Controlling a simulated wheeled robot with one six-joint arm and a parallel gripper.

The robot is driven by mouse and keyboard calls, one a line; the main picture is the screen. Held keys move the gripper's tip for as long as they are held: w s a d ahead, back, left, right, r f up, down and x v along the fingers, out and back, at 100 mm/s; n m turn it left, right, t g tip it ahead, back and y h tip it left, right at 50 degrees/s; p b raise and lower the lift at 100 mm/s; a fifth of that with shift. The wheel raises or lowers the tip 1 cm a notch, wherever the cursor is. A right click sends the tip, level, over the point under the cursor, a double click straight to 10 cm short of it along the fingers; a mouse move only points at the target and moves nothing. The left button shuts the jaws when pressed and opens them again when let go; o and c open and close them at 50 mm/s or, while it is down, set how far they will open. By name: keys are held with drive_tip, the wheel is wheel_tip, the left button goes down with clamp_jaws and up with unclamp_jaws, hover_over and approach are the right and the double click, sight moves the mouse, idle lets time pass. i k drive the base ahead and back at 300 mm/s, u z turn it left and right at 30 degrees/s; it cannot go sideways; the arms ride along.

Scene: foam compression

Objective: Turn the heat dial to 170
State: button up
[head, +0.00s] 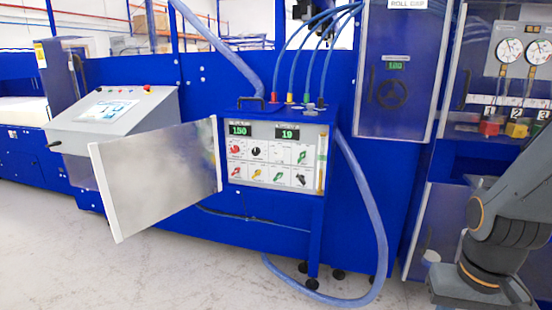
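A blue control box (318,118) stands at the centre with its panel (262,166) exposed. Its left green display (239,130) reads 150, and its right display (289,134) reads 19. Below the left display are a red dial (235,150) and a black dial (257,152). The small labels are too blurred to read, so I cannot confirm which is the heat dial. Green, red, yellow and black handles sit around and below the dials. The panel's metal door (155,178) is swung open to the left. My arm shows at lower right, apart from the panel; my gripper is not in view.
A blue hose (372,205) loops down to the floor right of the box. Several thin hoses (325,60) rise from its top. A slanted console (115,110) stands left. A roll gap panel (393,70) hangs right. The floor in front is clear.

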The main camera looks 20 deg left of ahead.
sight(235, 150)
drive_tip(key=z, duration=0.05)
drive_tip(key=k, duration=1.1)
drive_tip(key=u, duration=0.9)
drive_tip(key=i, duration=1.45)
drive_tip(key=z, duration=0.3)
